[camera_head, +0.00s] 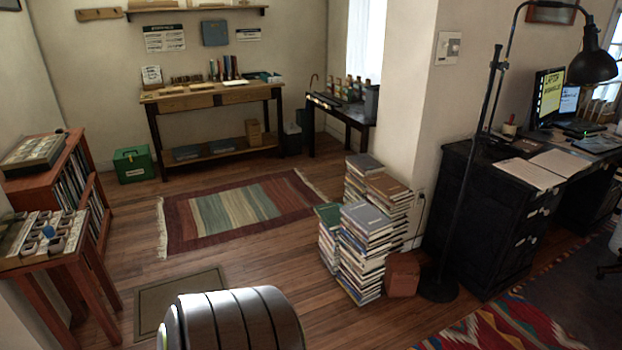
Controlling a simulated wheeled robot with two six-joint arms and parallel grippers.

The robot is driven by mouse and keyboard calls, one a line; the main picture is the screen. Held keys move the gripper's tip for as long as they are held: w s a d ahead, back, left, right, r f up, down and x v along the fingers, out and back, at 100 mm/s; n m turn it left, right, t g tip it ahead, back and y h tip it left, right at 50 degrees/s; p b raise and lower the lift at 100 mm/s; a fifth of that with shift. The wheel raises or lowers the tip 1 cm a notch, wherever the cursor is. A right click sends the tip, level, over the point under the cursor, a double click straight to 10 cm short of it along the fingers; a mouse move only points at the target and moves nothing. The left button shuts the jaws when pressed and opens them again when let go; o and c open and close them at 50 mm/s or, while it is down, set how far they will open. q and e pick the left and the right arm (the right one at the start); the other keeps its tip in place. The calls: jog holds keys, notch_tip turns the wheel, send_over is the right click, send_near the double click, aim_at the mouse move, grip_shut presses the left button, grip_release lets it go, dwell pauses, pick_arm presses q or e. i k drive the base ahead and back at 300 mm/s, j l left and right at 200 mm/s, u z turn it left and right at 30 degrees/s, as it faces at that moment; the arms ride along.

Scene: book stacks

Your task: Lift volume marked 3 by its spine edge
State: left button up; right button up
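Several stacks of books (366,222) stand on the wood floor right of centre, by the corner of the wall. Their covers are grey, brown and green, and their pale page edges and spines are too small to read. A row of small upright books (224,69) stands on the wooden table (205,99) at the back wall. I cannot make out a mark 3 on any volume. Neither of my grippers is in view.
A striped rug (236,212) and a small mat (180,300) lie on the open floor. A reddish-brown box (402,275) and a black floor lamp (439,291) stand right of the stacks, near the dark desk (482,235). A wooden side table (55,255) is at left.

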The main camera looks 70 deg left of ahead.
aim_at(329, 214)
jog(key=j+u, duration=0.35)
jog(key=j, duration=0.2)
jog(key=j+u, duration=0.35)
jog(key=j, duration=0.2)
jog(key=j+u, duration=0.35)
jog(key=j, duration=0.2)
jog(key=i, duration=0.05)
